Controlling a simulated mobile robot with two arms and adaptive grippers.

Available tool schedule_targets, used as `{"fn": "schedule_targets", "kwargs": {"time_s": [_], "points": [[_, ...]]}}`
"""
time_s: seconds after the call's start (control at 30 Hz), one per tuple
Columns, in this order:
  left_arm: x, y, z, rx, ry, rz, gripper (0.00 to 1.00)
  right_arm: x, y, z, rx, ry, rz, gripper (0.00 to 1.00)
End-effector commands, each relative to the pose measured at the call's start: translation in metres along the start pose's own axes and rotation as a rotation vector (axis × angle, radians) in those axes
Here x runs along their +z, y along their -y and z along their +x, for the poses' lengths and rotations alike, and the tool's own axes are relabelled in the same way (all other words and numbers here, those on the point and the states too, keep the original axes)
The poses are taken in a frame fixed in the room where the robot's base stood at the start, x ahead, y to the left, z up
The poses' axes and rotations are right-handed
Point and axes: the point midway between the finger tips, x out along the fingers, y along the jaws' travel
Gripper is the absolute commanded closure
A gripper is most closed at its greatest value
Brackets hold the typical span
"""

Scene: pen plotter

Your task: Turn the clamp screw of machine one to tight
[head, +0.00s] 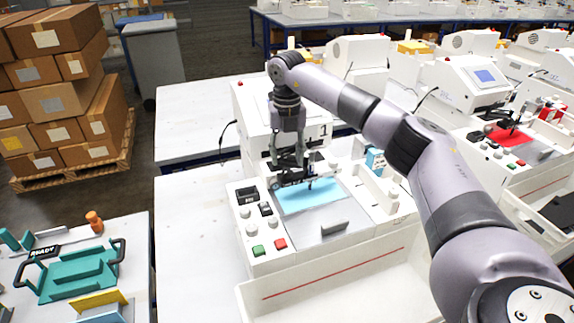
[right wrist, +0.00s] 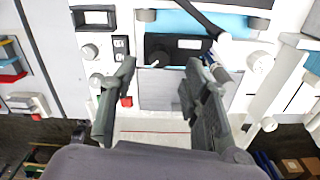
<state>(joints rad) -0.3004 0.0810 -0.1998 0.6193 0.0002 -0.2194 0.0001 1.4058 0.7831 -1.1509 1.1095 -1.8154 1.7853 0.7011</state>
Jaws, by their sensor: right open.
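Machine one (head: 255,125) is a white plotter marked "1", with a blue sheet (head: 325,194) on its bed. My right gripper (head: 289,166) is over the back left of the bed, pointing down at the dark pen carriage (head: 292,184). In the right wrist view its two fingers (right wrist: 160,72) are open, with nothing between them. Beyond the tips is the black carriage, with a round dark knob with a white mark (right wrist: 158,56), possibly the clamp screw. A pen in its holder (right wrist: 215,68) is beside the right finger. Contact cannot be told. My left gripper is out of view.
The panel left of the bed has several knobs, a green button (head: 258,251) and a red button (head: 280,244). A white tray (head: 330,290) lies in front. A teal fixture (head: 75,275) stands on the left table. More plotters stand at right.

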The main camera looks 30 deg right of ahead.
Motion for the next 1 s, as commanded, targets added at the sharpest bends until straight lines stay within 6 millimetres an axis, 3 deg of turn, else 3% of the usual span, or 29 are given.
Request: {"fn": "schedule_targets", "kwargs": {"time_s": [0.2, 0.4, 1.0], "points": [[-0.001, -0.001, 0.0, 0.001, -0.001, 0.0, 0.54, 0.001, -0.001, -0.048, 0.003, 0.003, -0.001, 0.57], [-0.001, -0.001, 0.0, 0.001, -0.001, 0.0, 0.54, 0.001, 0.0, -0.071, 0.002, 0.001, 0.0, 0.57], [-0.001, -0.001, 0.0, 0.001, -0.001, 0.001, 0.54, 0.0, 0.0, -0.076, 0.0, 0.0, 0.0, 0.57]]}}
